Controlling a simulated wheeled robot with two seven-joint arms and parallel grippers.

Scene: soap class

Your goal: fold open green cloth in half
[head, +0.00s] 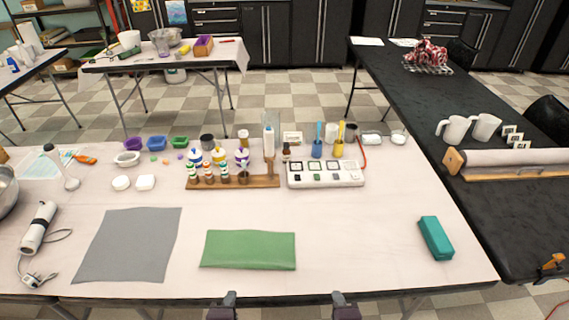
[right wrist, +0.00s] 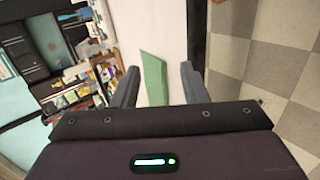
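The green cloth (head: 248,250) lies flat near the front edge of the table as a neat wide rectangle. Its front edge looks a little thick, and I cannot tell for sure whether it is one layer or two. It also shows in the right wrist view (right wrist: 154,80), beyond the fingers. My left gripper (head: 222,306) is at the table's front edge, just in front of the cloth, apart from it; its fingers are not clear. My right gripper (head: 344,306) is at the front edge, right of the cloth. Its fingers are apart and empty in the right wrist view (right wrist: 158,82).
A grey cloth (head: 128,245) lies flat left of the green one. A teal box (head: 435,238) stands at the right. A wooden bottle rack (head: 232,183) and a white tray with several squares (head: 325,173) stand behind. The table right of the green cloth is clear.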

